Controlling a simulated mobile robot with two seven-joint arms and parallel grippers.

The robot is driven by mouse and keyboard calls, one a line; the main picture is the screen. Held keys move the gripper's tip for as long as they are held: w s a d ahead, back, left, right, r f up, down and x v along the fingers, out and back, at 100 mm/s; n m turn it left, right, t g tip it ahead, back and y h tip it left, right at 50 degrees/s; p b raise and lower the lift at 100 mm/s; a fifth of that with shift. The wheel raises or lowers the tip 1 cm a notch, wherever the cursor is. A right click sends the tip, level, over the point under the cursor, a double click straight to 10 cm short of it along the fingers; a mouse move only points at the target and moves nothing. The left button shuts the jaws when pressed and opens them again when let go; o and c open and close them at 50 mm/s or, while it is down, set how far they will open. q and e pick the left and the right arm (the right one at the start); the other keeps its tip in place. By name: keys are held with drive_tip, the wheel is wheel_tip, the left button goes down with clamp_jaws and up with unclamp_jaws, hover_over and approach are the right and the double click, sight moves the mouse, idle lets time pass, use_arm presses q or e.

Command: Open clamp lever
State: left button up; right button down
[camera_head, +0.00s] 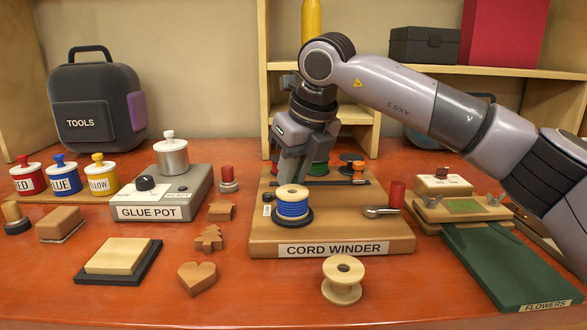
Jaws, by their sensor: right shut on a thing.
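The cord winder (398,238) is a wooden base on the bench. It carries a spool of blue cord (292,207), a silver crank with a red handle (397,194), and a thin dark bar (340,183) along its back with an orange piece near the right end. My right gripper (287,177) points down behind the blue spool, at the bar's left end. Its jaws are shut on what seems to be the clamp lever; the lever itself is mostly hidden by the fingers and spool. My left gripper is not in view.
Several cord spools (319,167) stand behind the bar, close to my right gripper. An empty wooden spool (342,282) stands in front of the winder. The glue pot (190,195) is left, the green flower press (515,262) right.

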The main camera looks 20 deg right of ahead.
drive_tip(key=c, duration=1.1)
unclamp_jaws()
drive_tip(key=shift+o, duration=0.2)
drive_tip(key=shift+r, duration=0.1)
drive_tip(key=v, duration=0.7)
drive_tip(key=shift+p, duration=0.45)
drive_tip(key=shift+d, duration=0.1)
